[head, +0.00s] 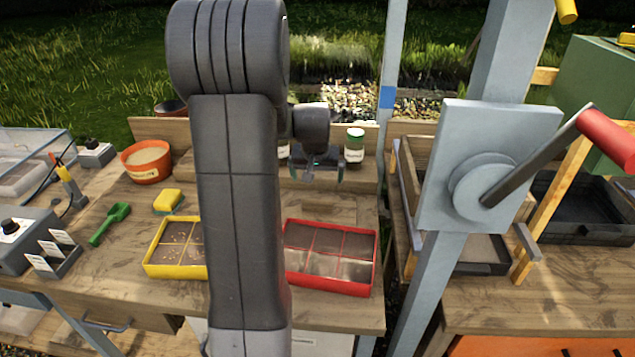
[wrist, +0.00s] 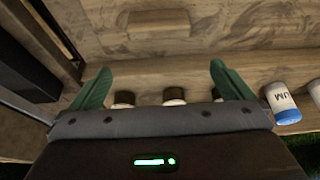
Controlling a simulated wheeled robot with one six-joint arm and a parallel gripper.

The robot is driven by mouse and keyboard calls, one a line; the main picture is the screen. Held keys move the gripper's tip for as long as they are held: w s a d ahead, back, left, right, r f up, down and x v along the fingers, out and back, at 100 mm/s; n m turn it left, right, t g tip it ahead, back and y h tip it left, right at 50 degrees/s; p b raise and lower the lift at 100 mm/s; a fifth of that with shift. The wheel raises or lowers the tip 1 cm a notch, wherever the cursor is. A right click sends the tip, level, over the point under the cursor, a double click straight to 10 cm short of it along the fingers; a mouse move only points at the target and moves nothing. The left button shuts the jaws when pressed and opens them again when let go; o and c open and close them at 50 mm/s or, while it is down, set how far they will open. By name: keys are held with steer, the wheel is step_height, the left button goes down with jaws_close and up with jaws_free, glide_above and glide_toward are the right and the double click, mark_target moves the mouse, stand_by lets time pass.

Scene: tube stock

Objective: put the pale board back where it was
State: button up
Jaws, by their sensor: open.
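A small flat wooden piece (wrist: 158,22), close in colour to the bench, lies near the top middle of the wrist view; it may be the pale board, but I cannot tell for sure. My gripper (head: 323,175) hangs in front of the back shelf between the small bottles. In the wrist view my gripper (wrist: 160,80) has its green fingers wide apart, with nothing between them and the wooden piece beyond the tips.
A red divided tray (head: 331,288) and a yellow divided tray (head: 174,275) sit on the bench. A grey post with a crank plate (head: 450,150) rises at the right.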

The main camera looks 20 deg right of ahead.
steer(key=v, duration=0.8)
glide_above(317, 198)
step_height(317, 198, down, 12)
steer(key=shift+w+d+r, duration=0.1)
steer(key=shift+d+r, duration=0.05)
steer(key=shift+r, duration=0.05)
steer(key=shift+f+b, duration=0.45)
steer(key=shift+b, duration=0.05)
steer(key=shift+r+p, duration=0.4)
steer(key=shift+r, duration=0.05)
steer(key=shift+f, duration=0.1)
